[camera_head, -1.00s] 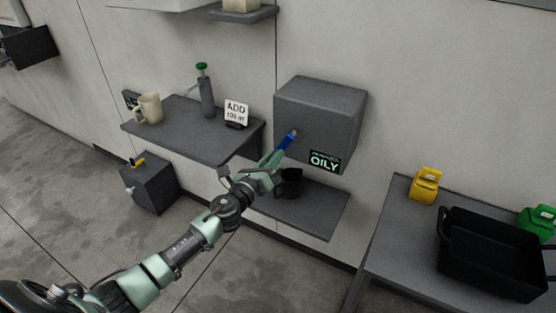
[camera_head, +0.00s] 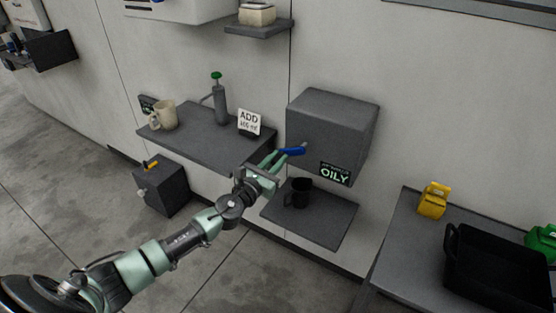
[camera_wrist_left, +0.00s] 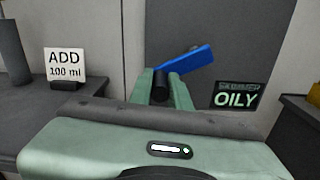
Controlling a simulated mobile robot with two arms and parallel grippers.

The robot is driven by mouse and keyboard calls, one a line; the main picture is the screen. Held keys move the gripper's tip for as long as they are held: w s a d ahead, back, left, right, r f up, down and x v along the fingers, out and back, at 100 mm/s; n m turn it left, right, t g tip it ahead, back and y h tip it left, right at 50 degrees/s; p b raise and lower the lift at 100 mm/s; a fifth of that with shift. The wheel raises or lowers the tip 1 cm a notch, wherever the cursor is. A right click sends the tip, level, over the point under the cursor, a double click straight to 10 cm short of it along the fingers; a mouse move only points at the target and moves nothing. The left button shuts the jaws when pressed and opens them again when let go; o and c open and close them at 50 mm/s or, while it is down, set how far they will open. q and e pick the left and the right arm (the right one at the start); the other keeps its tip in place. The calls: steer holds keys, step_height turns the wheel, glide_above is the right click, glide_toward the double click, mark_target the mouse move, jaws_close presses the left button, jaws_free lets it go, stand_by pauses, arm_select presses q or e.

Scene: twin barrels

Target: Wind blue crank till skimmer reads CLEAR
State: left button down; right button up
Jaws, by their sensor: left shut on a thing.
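The grey skimmer box (camera_head: 328,128) hangs on the wall. Its small display (camera_head: 335,173) reads OILY in pale green letters; the wrist view shows the same display (camera_wrist_left: 236,96). The blue crank (camera_head: 293,151) is on the box's front, its arm lying nearly level in the head view. In the wrist view the blue crank arm (camera_wrist_left: 184,60) slopes up to the right from a dark grip (camera_wrist_left: 161,86). My left gripper (camera_head: 279,157) is shut on that grip, its green fingers (camera_wrist_left: 162,84) on either side. My right gripper is out of view.
A dark mug (camera_head: 299,193) stands on the low shelf (camera_head: 325,222) below the box. Right, a table holds a yellow object (camera_head: 433,202) and a black tray (camera_head: 497,275).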

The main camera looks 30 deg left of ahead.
arm_select(q)
steer(key=shift+a+r, duration=0.1)
steer(key=c, duration=1.3)
jaws_free()
steer(key=shift+s, duration=0.1)
steer(key=shift+s, duration=0.35)
steer(key=s, duration=0.6)
steer(key=shift+s+a, duration=0.3)
steer(key=shift+s, duration=0.1)
